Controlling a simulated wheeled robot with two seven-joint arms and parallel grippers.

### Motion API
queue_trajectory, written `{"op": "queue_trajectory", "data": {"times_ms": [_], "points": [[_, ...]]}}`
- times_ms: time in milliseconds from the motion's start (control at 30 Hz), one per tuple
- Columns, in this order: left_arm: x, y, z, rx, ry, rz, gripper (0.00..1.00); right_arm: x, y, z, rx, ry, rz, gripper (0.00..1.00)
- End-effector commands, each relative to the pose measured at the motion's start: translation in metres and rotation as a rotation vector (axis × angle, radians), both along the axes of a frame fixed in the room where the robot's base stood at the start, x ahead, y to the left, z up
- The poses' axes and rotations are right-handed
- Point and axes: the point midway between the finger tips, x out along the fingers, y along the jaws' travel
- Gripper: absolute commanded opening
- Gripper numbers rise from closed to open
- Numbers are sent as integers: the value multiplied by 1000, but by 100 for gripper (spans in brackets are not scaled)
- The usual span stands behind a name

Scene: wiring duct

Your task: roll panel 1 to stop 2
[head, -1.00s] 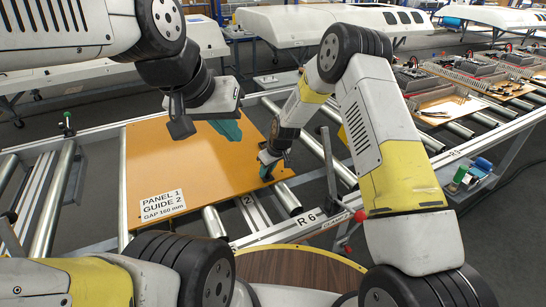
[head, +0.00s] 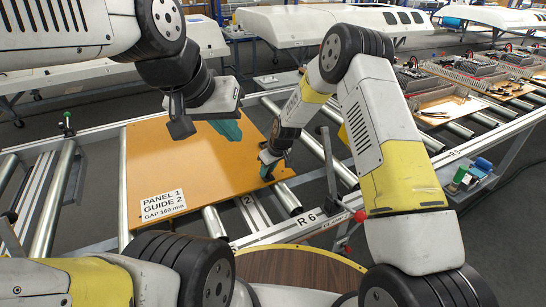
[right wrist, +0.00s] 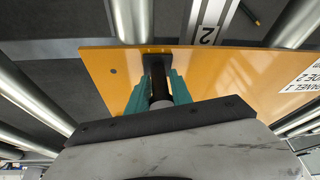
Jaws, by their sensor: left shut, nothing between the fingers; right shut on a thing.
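Panel 1 (head: 175,160) is a flat orange board lying on the rollers, with a white label (head: 164,204) reading "PANEL 1 GUIDE 2 GAP 160 mm" at its near-left corner. My right gripper (head: 267,168) is at the panel's right side. In the right wrist view its teal fingers are shut on a black upright handle (right wrist: 158,68) near the panel's edge. My left gripper (head: 227,129) is shut and empty above the far part of the panel. A pale strip marked 2 (head: 251,208) lies just beyond the panel's near-right edge; it also shows in the right wrist view (right wrist: 208,30). I cannot identify stop 2 itself for certain.
Bare rollers (head: 285,198) show right of the panel. The near rail (head: 278,232) carries the mark R6 and a red-ended clamp lever (head: 359,216). Trays of parts (head: 450,105) sit farther right.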

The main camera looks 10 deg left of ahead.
Motion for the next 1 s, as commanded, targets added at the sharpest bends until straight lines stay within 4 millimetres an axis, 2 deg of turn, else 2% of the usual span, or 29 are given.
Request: {"op": "queue_trajectory", "data": {"times_ms": [33,200,567,600,633,1000], "points": [[0,0,0,0,0,0,0,8,-12,0,-2,-3,-10,0],[0,0,0,0,0,0,0,25,-37,0,-2,-4,-11,0],[0,0,0,0,0,0,0,26,-39,0,-3,-2,-3,0],[0,0,0,0,0,0,0,26,-39,0,-3,-2,-3,34],[0,0,0,0,0,0,0,26,-39,0,-3,-3,-4,40],[0,0,0,0,0,0,0,26,-40,4,-2,-5,-4,41]]}}
